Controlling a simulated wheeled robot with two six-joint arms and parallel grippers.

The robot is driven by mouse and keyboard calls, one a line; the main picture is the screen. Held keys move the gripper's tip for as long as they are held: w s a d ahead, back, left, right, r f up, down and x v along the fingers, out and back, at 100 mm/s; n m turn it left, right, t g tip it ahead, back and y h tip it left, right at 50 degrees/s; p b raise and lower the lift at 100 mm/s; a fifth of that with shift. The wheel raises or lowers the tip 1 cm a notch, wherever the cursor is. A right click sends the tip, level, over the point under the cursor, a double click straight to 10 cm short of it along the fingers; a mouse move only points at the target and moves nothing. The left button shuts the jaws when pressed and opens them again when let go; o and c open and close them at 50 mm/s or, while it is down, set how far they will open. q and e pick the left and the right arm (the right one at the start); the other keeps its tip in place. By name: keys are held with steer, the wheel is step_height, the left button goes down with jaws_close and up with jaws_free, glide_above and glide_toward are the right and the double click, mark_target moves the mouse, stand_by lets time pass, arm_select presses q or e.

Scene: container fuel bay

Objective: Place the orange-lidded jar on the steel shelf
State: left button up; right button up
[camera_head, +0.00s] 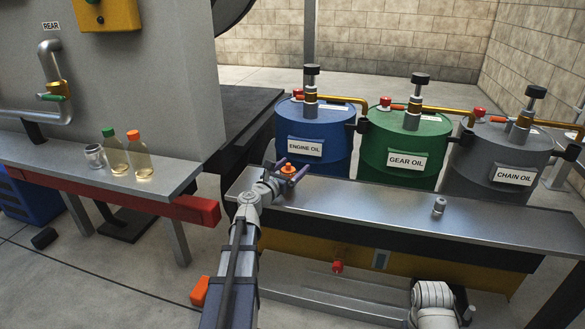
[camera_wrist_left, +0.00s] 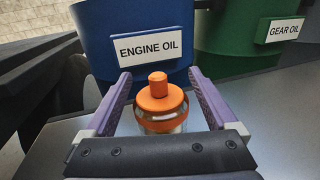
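The orange-lidded jar (camera_wrist_left: 160,104) stands between the two purple fingers of my left gripper (camera_wrist_left: 162,92) in the left wrist view. A gap shows between the jar and each finger, so the gripper is open around it. In the head view, the orange lid (camera_head: 289,169) shows between the fingers of my left gripper (camera_head: 285,171), over the left end of the steel shelf (camera_head: 370,205). The jar's lower body is hidden by the gripper, and I cannot tell for sure whether its base touches the shelf. My right gripper is not in view.
Blue (camera_head: 315,135), green (camera_head: 403,150) and grey (camera_head: 500,165) oil drums stand behind the shelf. A small metal piece (camera_head: 439,206) sits on the shelf's right part. The left bench (camera_head: 60,165) holds an orange-capped bottle (camera_head: 138,158), a green-capped bottle (camera_head: 114,158) and a glass jar (camera_head: 95,157).

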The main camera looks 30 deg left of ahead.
arm_select(q)
steer(key=shift+r, duration=0.1)
steer(key=shift+s+r, duration=0.1)
steer(key=shift+s, duration=0.05)
steer(key=s, duration=1.1)
steer(key=shift+s+a, duration=0.15)
steer(key=shift+s, duration=0.25)
